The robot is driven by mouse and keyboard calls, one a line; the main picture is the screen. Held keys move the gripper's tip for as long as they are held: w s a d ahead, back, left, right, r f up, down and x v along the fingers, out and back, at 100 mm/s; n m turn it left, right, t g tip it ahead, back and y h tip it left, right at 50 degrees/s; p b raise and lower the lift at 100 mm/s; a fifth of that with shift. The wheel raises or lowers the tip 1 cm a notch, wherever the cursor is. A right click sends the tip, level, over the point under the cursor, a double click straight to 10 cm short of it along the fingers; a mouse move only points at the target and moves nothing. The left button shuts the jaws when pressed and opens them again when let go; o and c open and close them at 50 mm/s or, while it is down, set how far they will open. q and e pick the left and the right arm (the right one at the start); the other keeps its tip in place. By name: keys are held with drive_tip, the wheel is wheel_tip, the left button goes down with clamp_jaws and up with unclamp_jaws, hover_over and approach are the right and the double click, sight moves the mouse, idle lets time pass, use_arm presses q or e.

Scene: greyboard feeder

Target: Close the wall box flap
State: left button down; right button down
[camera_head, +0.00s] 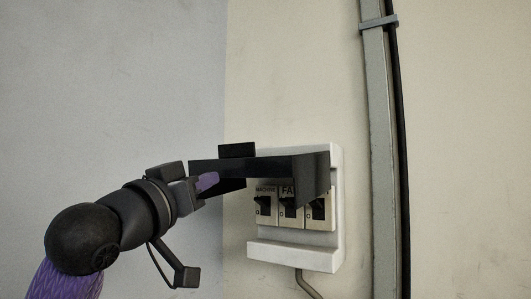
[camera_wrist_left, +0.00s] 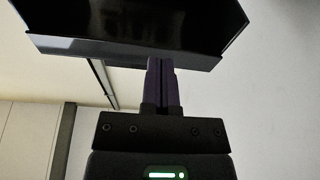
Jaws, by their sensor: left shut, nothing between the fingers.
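The wall box (camera_head: 293,255) is a white housing on the wall with several dark switches (camera_head: 289,205) in a row, labelled above. Its dark flap (camera_head: 265,167) is raised and sticks out from the box over the switches. My left gripper (camera_head: 208,181) is shut and empty, with its purple fingertips at the flap's outer left part, close under its edge. In the left wrist view the shut fingers (camera_wrist_left: 162,82) point up at the flap (camera_wrist_left: 130,25), with the tips at its near edge. I cannot tell whether they touch it. My right gripper is not in view.
A vertical grey conduit (camera_head: 378,130) with a black cable runs down the wall right of the box. A thin pipe (camera_head: 307,284) leaves the box's underside. The wall left of and above the box is bare.

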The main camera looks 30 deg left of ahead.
use_arm(q)
drive_tip(key=s+d+r+m+t+h+p, duration=0.1)
drive_tip(key=s+d+r+m+t, duration=0.1)
drive_tip(key=s+r, duration=0.5)
drive_tip(key=d+p+x, duration=0.1)
drive_tip(key=p+x, duration=0.4)
drive_tip(key=x, duration=0.3)
drive_tip(key=f, duration=0.1)
drive_tip(key=w+f, duration=0.1)
drive_tip(key=f, duration=0.2)
drive_tip(key=shift+w+f, duration=0.1)
drive_tip(key=shift+w, duration=0.3)
drive_tip(key=shift+a, duration=0.1)
